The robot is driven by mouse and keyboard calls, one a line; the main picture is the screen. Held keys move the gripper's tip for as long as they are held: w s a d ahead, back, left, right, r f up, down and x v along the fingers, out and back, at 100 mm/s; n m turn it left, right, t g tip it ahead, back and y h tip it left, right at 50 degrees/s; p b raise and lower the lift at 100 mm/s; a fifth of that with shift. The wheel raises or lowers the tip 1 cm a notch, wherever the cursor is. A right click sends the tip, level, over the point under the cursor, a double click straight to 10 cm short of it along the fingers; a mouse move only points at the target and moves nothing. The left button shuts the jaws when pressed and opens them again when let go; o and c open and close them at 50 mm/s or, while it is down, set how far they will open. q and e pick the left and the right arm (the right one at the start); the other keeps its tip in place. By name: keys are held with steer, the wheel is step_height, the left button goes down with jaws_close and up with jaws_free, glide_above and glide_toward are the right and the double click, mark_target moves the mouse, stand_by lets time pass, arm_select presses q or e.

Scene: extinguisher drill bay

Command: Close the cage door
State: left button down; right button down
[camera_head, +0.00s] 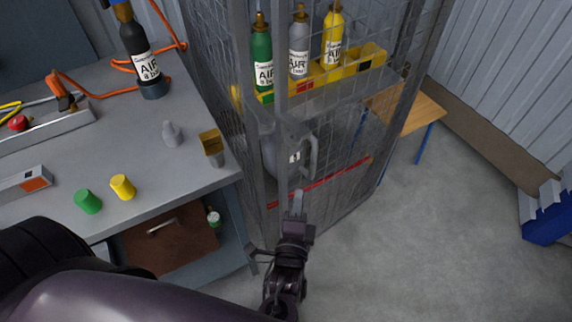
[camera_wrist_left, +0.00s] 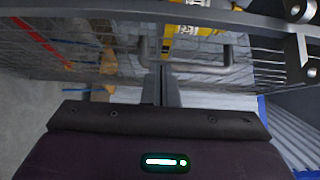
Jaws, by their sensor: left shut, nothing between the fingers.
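The grey wire-mesh cage (camera_head: 398,60) stands at the centre back. A grey door frame post (camera_head: 281,90) with mesh runs down its near side, with a bar handle (camera_head: 312,158) on it. I cannot tell how far the door stands from its frame. My left gripper (camera_head: 298,202) is shut and empty, just below the handle and in front of the mesh. In the left wrist view, the shut fingers (camera_wrist_left: 170,85) point toward the handle (camera_wrist_left: 228,52), near its bar. I cannot tell whether they touch it. My right gripper is not in view.
Green, grey and yellow bottles (camera_head: 333,38) stand on a yellow shelf inside the cage. A grey workbench (camera_head: 150,200) with caps and a black bottle (camera_head: 138,50) is at left. A wooden bench (camera_head: 415,108) and blue crate (camera_head: 545,220) are at right. Open floor lies right of the cage.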

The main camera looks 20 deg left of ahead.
mark_target(304, 156)
arm_select(q)
steer(key=x, duration=0.8)
steer(key=shift+w, duration=0.35)
steer(key=shift+w+a, duration=0.2)
steer(key=shift+w, duration=0.1)
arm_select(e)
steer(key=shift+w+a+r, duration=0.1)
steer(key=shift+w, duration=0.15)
